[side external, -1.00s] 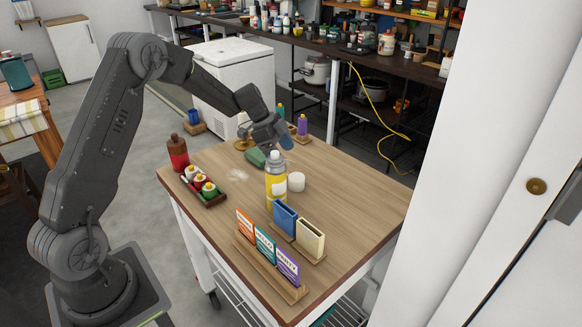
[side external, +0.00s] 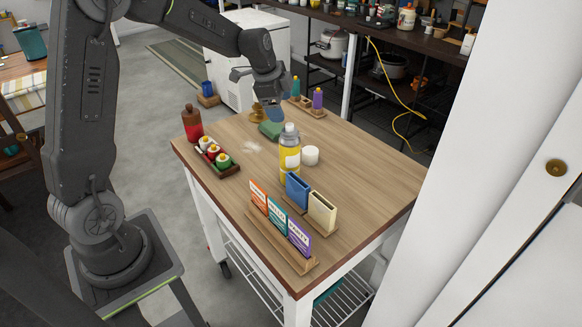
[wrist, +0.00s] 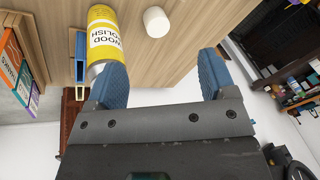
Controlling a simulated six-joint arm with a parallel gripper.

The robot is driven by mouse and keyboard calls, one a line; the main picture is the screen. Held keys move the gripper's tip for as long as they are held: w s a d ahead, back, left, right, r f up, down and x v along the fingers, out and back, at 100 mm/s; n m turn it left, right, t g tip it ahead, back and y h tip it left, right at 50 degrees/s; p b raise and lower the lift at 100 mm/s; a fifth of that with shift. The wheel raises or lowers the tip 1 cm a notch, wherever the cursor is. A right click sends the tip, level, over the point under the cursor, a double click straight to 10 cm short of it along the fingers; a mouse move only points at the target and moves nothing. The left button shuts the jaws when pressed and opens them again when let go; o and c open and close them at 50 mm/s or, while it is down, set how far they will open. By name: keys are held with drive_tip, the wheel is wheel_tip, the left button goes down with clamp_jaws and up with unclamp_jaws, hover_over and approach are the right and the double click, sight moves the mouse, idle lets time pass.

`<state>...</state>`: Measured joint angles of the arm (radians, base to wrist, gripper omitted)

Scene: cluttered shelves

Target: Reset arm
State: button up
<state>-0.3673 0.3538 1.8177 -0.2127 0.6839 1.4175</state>
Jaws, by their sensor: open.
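My gripper (side external: 276,110) is up over the far part of the wooden table (side external: 345,185), behind the can in the side view. In the wrist view, its two blue fingers (wrist: 163,76) are spread apart with nothing between them. A yellow wood polish can (side external: 289,163) stands upright on the table, apart from the gripper. It shows in the wrist view (wrist: 103,35) beyond the left finger. A white round cap or puck (side external: 310,155) sits beside the can; it also shows in the wrist view (wrist: 156,21).
A green block or sponge (side external: 271,130) lies near the gripper. A tray of small bottles (side external: 217,160) and a brown-red bottle (side external: 192,122) are at left. Blue (side external: 297,190) and cream (side external: 322,211) holders and a card rack (side external: 280,225) stand in front. Bottles (side external: 317,99) stand at the back corner.

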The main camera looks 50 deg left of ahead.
drive_tip(key=s+d+r+n+t+y, duration=0.15)
drive_tip(key=s+d+r+n, duration=0.35)
drive_tip(key=s+d+r, duration=0.65)
drive_tip(key=s+d+f+n, duration=0.1)
drive_tip(key=s+d+n, duration=0.1)
drive_tip(key=s, duration=0.5)
drive_tip(key=s+d+f+n+h, duration=0.1)
drive_tip(key=s+n, duration=0.2)
drive_tip(key=s, duration=0.5)
drive_tip(key=shift+d, duration=0.4)
drive_tip(key=shift+w, duration=0.1)
